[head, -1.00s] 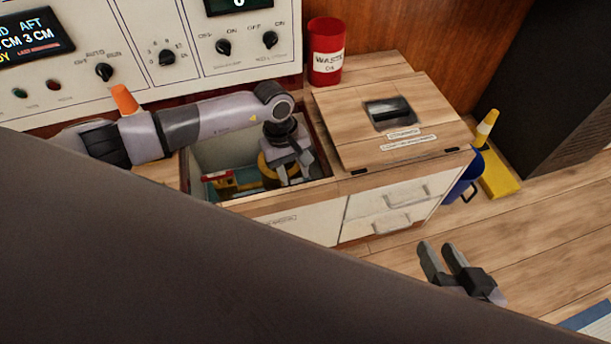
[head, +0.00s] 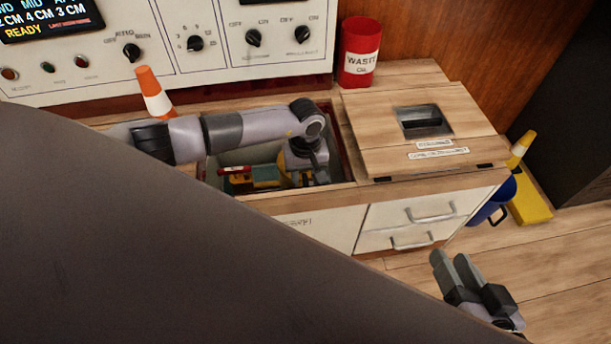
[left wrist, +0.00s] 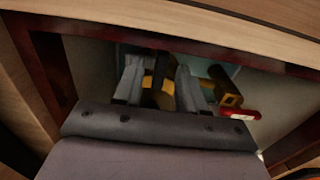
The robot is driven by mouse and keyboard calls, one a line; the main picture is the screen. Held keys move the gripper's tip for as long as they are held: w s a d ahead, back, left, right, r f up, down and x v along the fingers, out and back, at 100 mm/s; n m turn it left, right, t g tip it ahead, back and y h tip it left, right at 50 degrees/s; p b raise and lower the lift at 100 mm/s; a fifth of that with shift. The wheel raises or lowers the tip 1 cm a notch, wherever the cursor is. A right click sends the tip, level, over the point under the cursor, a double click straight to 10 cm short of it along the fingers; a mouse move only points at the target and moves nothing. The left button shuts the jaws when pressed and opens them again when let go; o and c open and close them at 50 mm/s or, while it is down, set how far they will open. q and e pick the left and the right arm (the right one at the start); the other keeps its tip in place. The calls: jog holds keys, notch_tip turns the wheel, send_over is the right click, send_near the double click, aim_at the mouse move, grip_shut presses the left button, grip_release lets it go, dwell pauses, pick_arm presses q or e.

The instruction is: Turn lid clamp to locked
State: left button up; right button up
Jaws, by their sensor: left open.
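My left gripper (head: 308,178) reaches down into an open compartment in the wooden cabinet. In the left wrist view its two fingers (left wrist: 158,90) are apart, with a dark, partly yellow upright part (left wrist: 158,82) seen between them; I cannot tell if they touch it. A yellow fitting (left wrist: 226,88) and a red piece (left wrist: 240,114) lie to the right. In the head view the red piece (head: 235,169) shows at the compartment's left. Which part is the lid clamp is unclear, as the arm hides much. My right gripper (head: 449,257) is open and empty over the floor.
A red waste oil can (head: 359,52), an orange cone (head: 153,92) and a control panel (head: 215,40) stand behind. A blue bucket (head: 492,203) stands right.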

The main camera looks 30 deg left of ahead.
pick_arm(q)
grip_shut()
